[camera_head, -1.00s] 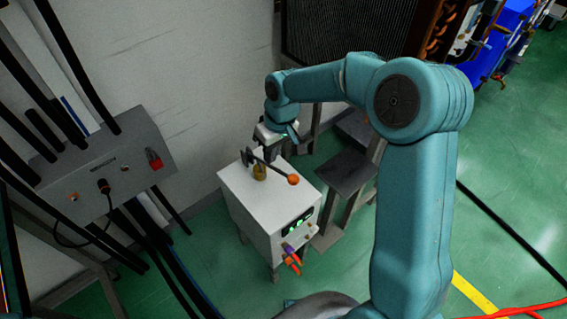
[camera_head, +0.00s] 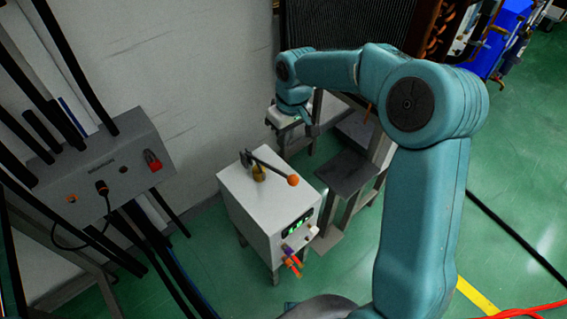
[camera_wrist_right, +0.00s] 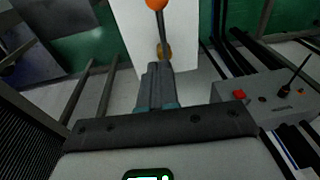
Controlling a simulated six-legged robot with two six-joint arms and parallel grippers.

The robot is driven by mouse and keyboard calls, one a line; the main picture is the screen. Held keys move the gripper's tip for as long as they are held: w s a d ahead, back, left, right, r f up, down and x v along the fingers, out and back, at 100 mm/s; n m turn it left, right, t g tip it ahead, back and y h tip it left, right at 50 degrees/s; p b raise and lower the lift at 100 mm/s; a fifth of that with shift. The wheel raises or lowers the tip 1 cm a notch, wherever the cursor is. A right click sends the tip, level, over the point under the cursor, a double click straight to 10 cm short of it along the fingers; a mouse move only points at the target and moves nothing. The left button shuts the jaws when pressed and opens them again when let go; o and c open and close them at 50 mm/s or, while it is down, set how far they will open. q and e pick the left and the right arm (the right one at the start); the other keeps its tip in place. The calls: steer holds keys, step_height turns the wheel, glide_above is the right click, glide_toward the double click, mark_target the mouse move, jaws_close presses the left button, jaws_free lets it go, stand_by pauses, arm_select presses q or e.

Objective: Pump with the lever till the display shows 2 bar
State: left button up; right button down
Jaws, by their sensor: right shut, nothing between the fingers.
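The white pump box (camera_head: 247,207) stands on legs by the wall in the head view. Its black lever (camera_head: 272,167) on top has an orange ball (camera_head: 293,180) at the front end and a brass pivot (camera_head: 259,173). The display (camera_head: 298,222) on the front glows green; its digits are too small to read. My right gripper (camera_head: 312,131) is shut and empty, behind and above the box, apart from the lever. In the wrist view its closed fingers (camera_wrist_right: 157,82) point towards the box, with the orange ball (camera_wrist_right: 157,4) beyond them. My left gripper is not in view.
A grey control box (camera_head: 107,165) with a red switch and cables hangs at the left. Dark metal steps (camera_head: 347,173) stand right of the pump box. A black radiator grille (camera_head: 340,40) is behind. Open green floor lies at the right.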

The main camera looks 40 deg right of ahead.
steer(key=f, duration=0.5)
steer(key=s+a+f, duration=0.1)
steer(key=f, duration=0.2)
steer(key=shift+f, duration=0.25)
steer(key=shift+s, duration=0.1)
